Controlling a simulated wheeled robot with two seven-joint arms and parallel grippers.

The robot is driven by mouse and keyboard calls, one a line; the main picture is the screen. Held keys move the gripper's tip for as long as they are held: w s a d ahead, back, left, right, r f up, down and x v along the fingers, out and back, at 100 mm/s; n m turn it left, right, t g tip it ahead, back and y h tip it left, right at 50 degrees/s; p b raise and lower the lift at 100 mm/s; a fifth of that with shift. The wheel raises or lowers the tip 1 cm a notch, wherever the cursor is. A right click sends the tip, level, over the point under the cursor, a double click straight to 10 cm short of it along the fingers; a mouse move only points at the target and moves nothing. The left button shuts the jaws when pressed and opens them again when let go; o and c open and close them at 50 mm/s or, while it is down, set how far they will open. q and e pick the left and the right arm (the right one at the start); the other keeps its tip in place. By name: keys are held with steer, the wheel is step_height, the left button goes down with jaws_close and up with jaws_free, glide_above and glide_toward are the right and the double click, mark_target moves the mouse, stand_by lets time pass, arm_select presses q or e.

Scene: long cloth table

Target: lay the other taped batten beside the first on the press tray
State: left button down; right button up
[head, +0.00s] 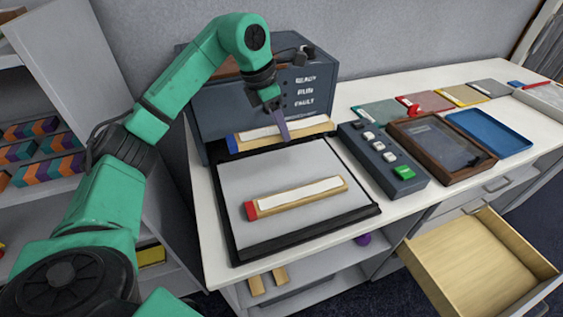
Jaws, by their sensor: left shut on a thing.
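One batten (298,199) of pale wood, with a white strip of tape along it and a red end, lies on the grey press tray (270,232), slightly slanted. The other taped batten (312,129), with a blue left end, is at the back of the tray, in front of the dark press (215,98). My left gripper (282,131) reaches down from above and is shut on this blue-ended batten near its middle. Whether the batten touches the tray's back edge or hangs above it is hard to tell. My right gripper is out of view.
A button box (385,160) with a green button stands right of the tray. Beyond it are a wood-framed tray (468,176), a blue tray (505,139) and several coloured folders. An open drawer (470,258) juts out at the lower right. Shelves with striped boxes stand left.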

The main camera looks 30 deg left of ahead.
mark_target(267, 132)
arm_select(q)
step_height(267, 132, down, 12)
steer(key=shift+w+a+f+p, duration=0.1)
steer(key=shift+w+p, duration=0.05)
steer(key=shift+p, duration=0.45)
steer(key=shift+c, duration=1.2)
jaws_free()
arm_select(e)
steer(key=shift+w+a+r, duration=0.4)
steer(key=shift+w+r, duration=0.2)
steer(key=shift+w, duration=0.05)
arm_select(q)
steer(key=shift+r, duration=0.25)
steer(key=b+v, duration=0.1)
steer(key=v, duration=1)
steer(key=shift+r, duration=0.35)
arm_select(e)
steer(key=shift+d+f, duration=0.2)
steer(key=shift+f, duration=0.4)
arm_select(q)
steer(key=shift+f, duration=0.1)
